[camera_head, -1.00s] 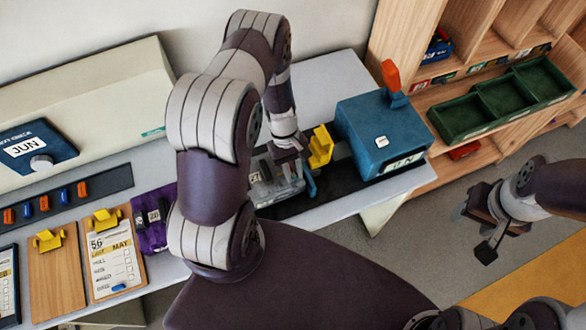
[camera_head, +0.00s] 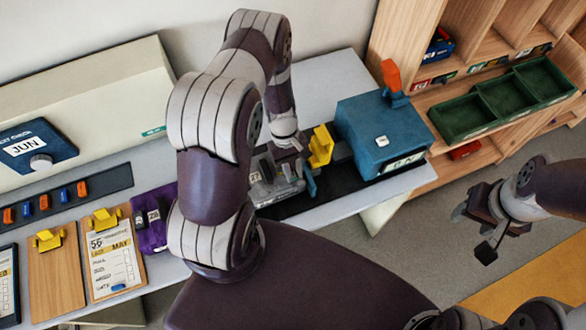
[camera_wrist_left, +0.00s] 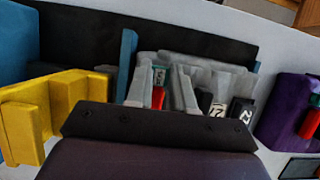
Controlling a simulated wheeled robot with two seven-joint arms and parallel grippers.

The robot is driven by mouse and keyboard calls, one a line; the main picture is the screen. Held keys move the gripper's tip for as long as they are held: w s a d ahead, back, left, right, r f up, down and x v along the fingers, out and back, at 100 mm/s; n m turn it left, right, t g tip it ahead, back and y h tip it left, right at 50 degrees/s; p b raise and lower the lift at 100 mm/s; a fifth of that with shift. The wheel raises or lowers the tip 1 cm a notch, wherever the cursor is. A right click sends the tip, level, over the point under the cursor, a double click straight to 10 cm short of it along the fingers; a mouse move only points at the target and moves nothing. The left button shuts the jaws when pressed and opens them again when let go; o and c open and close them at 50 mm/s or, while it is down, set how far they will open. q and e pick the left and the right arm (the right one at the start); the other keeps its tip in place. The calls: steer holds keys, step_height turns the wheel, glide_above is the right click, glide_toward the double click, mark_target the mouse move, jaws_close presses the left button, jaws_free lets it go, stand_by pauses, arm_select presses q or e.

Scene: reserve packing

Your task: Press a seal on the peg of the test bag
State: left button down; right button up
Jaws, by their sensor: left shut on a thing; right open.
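My left gripper (camera_head: 291,152) is low over a grey, bag-like piece (camera_head: 276,188) with number tags, on the black strip. In the left wrist view its fingers (camera_wrist_left: 160,88) are shut on a small red piece (camera_wrist_left: 158,98), with a pale green-and-white label just beyond it. The grey piece (camera_wrist_left: 215,72) lies close behind and right of the fingers. I cannot tell whether the red piece touches it, and no peg shows clearly. A purple piece (camera_head: 152,232) with number tags lies left of the strip.
A yellow block (camera_head: 320,147) and a blue box (camera_head: 378,135) with an orange lever stand right of my left gripper. Clipboards (camera_head: 112,262) and a rack of coloured pieces (camera_head: 62,196) are at the left. A green tray (camera_head: 470,128) sits on the wooden shelf.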

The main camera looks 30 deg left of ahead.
arm_select(q)
steer(key=shift+f+b, duration=0.55)
steer(key=shift+f, duration=0.15)
stand_by(0.4)
steer(key=c, duration=0.9)
jaws_free()
steer(key=shift+r, duration=0.1)
steer(key=shift+w+a+r, duration=0.2)
steer(key=shift+r, duration=0.15)
steer(key=b+v, duration=0.2)
steer(key=v, duration=0.9)
steer(key=shift+r+b, duration=0.35)
steer(key=shift+r, duration=0.05)
